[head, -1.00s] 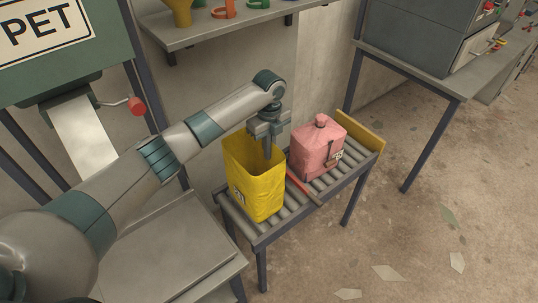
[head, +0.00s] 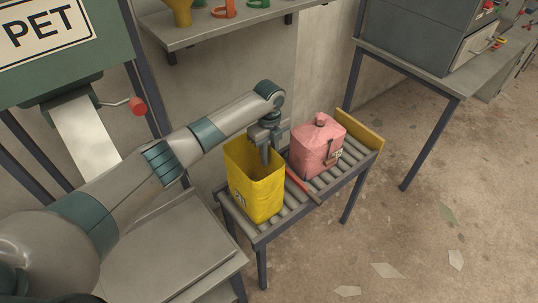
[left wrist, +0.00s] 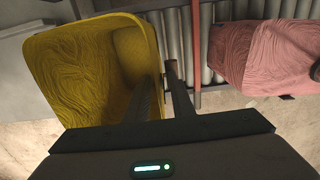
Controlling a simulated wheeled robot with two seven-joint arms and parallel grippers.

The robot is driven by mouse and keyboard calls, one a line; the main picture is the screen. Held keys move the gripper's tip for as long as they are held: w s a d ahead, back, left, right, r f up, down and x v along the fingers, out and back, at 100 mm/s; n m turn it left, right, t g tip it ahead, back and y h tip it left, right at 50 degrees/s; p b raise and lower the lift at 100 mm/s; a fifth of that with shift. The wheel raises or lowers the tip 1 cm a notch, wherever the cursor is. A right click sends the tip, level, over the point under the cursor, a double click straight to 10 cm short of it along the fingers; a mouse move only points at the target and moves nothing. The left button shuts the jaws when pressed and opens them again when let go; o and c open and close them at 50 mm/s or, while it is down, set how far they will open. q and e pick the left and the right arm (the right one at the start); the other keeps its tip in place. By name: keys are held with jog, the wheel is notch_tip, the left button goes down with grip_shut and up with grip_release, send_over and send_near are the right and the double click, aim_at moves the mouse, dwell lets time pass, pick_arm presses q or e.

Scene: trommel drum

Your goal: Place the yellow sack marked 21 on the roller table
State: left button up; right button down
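The yellow sack (head: 258,190) is upright and open-topped at the near left part of the roller table (head: 262,238). A small label shows low on its left face, too small to read. My left gripper (head: 267,154) is at the sack's right-hand rim, one finger inside the mouth and one outside, and appears shut on that wall. The left wrist view shows the sack (left wrist: 80,70) and the two fingers (left wrist: 160,80) straddling its wall. The sack's base looks at or very near the rollers; any small gap is hidden. My right gripper is out of view.
A pink can-shaped container (head: 315,150) stands on the far half of the rollers. A red bar (head: 304,186) crosses the rollers between it and the sack. A yellow end board (head: 358,130) closes the far end. A grey bench (head: 190,255) stands close on the left.

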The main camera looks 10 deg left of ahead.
pick_arm(q)
notch_tip(320, 180, up, 10)
jog(key=p, duration=0.9)
jog(key=shift+r, duration=0.2)
jog(key=shift+r+p, duration=0.85)
jog(key=shift+r, duration=0.1)
